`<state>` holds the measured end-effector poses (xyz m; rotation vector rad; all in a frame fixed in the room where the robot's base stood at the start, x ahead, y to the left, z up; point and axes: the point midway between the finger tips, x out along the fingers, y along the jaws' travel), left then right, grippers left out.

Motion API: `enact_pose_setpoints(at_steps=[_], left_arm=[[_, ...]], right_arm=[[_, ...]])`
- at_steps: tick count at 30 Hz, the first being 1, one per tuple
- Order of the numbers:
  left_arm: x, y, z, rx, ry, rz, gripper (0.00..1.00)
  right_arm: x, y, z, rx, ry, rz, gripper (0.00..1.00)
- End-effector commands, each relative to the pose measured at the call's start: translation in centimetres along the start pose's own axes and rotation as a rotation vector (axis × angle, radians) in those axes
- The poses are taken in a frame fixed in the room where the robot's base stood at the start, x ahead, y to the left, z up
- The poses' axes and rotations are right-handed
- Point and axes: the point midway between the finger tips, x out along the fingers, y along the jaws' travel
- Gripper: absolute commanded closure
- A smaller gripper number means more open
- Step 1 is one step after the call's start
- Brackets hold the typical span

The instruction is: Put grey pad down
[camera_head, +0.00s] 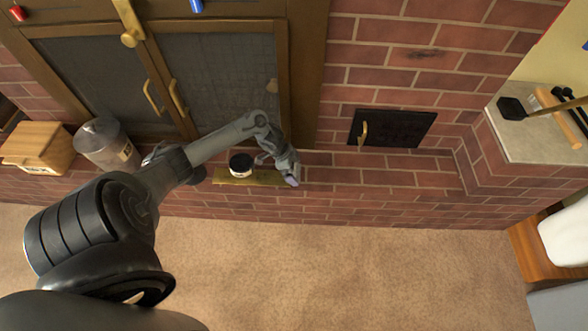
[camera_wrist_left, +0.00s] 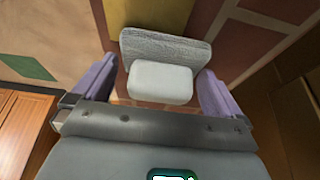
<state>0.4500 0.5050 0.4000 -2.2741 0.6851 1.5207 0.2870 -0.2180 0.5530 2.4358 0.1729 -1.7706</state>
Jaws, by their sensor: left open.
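My left gripper (camera_head: 290,179) is low at the brick ledge (camera_head: 385,178), at the right end of an olive-yellow plate. In the left wrist view my left gripper (camera_wrist_left: 155,75) shows two purple fingers spread open. Between them is a grey ridged pad (camera_wrist_left: 165,45) with a paler, smooth block-like part (camera_wrist_left: 160,82) on its near side. Gaps show between the fingers and this piece. The pad cannot be made out in the head view, where the gripper covers that spot. Whether it touches the surface below cannot be told. My right gripper is not in view.
A dark-lidded jar (camera_head: 241,165) stands on the olive-yellow plate (camera_head: 268,179). A grey canister (camera_head: 105,145) and a wooden box (camera_head: 38,147) are at left. Dark-panelled doors (camera_head: 225,80) stand behind. The ledge right of the gripper is clear.

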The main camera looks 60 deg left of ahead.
Motion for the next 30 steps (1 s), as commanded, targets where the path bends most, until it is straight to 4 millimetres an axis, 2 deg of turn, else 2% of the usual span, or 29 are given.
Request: enact_pose_setpoints(at_steps=[3, 4, 6, 12, 22, 26, 30], left_arm=[[0.7, 0.0, 0.2, 0.001, 0.001, 0.000, 0.00], [0.3, 0.0, 0.2, 0.001, 0.001, -0.001, 0.00], [-1.6, 0.0, -0.1, 0.000, -0.002, 0.000, 0.00], [-4.5, 0.2, 0.1, 0.001, -0.003, 0.001, 0.00], [-9.2, 0.3, 0.4, 0.001, -0.001, 0.000, 0.00], [-9.9, 0.5, 0.3, 0.004, 0.000, -0.001, 0.00], [-8.6, 2.6, -0.6, 0.046, -0.003, -0.026, 0.00]], right_arm=[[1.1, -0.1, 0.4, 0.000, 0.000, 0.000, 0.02], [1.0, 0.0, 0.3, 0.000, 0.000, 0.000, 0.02], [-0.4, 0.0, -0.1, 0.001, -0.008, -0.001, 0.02], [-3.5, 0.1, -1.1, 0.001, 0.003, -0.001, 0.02], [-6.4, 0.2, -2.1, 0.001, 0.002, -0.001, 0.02], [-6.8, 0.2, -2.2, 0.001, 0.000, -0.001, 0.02], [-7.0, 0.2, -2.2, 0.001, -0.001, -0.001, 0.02]])
